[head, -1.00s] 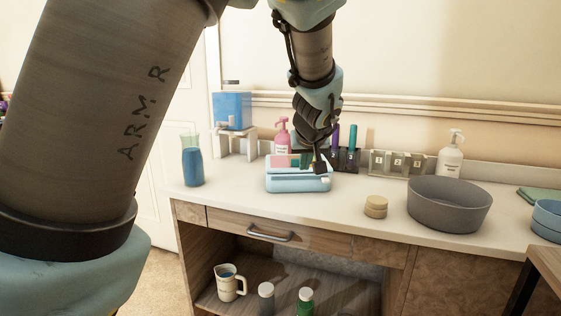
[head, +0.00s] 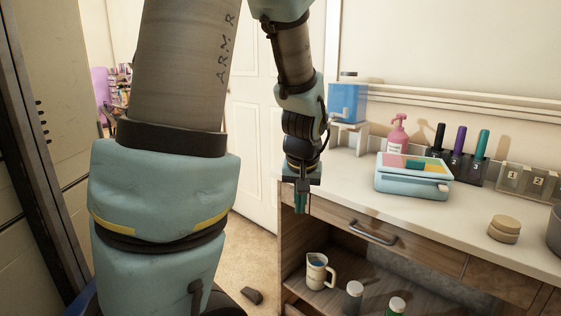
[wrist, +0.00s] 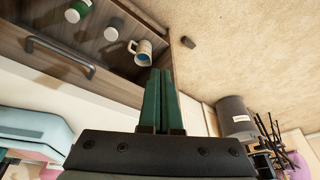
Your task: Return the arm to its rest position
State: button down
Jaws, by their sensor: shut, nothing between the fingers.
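My arm hangs down in the middle of the head view. My gripper (head: 301,204) points downward in front of the counter's left end, apart from the counter items. In the wrist view, my gripper (wrist: 160,72) has its two green fingers together, with nothing held between them. My large upper arm link fills much of the left half of the head view. What stands directly behind the arm is hidden.
On the counter (head: 345,178) are a light-blue box (head: 412,186), a pink pump bottle (head: 397,135) and markers. The open shelf below holds a mug (head: 317,272) and bottles. A dark object (head: 252,296) lies on the floor; a grey bin (wrist: 235,116) stands nearby.

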jog(key=s+a+f+g, duration=0.2)
jog(key=s+a, duration=0.7)
jog(key=a, duration=0.3)
notch_tip(320, 180, up, 19)
jog(key=p, duration=1.8)
jog(key=shift+w+d+f+n, duration=0.2)
jog(key=shift+w+d+n, duration=0.05)
jog(key=shift+d+n, duration=0.05)
